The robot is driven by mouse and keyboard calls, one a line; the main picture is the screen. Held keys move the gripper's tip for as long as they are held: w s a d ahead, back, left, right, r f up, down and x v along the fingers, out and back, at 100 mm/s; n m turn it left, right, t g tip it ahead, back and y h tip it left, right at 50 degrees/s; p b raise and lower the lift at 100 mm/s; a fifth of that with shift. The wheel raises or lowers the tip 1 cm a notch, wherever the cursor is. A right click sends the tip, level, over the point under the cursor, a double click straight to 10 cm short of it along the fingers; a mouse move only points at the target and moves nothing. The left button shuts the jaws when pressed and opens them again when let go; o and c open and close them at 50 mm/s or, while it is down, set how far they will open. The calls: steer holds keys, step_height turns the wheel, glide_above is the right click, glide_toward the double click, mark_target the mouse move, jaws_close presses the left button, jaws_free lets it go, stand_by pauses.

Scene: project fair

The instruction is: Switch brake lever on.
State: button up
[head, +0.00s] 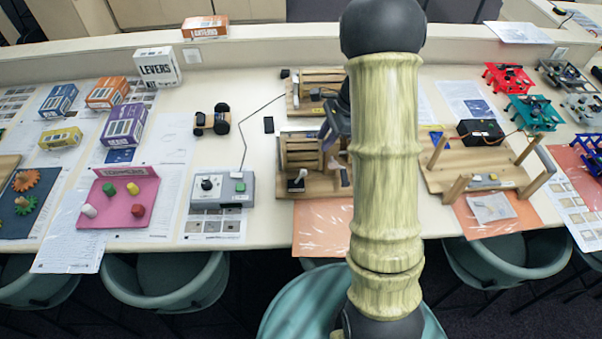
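A wooden device (285,155) stands near the table's front edge, just left of my arm. A small lever with a pale knob on a dark base (295,186) sits at its front; it looks like the brake lever, but no label is readable and its on or off position cannot be told. My arm crosses the middle of the view and hides the device's right side. My gripper (335,128) shows only as dark parts beside the arm, over the device's upper right. Its fingertips are too hidden to tell whether they are open or touch anything.
A grey control box (236,190) with a knob and green button stands left, its cable running back. Another wooden device (318,88) stands behind. A wooden frame with posts (460,180) stands right of my arm. Chairs (168,282) line the front edge.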

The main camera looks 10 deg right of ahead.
mark_target(304, 170)
steer(key=p+x, duration=0.4)
steer(key=x, duration=1.3)
steer(key=shift+f, duration=0.1)
jaws_close()
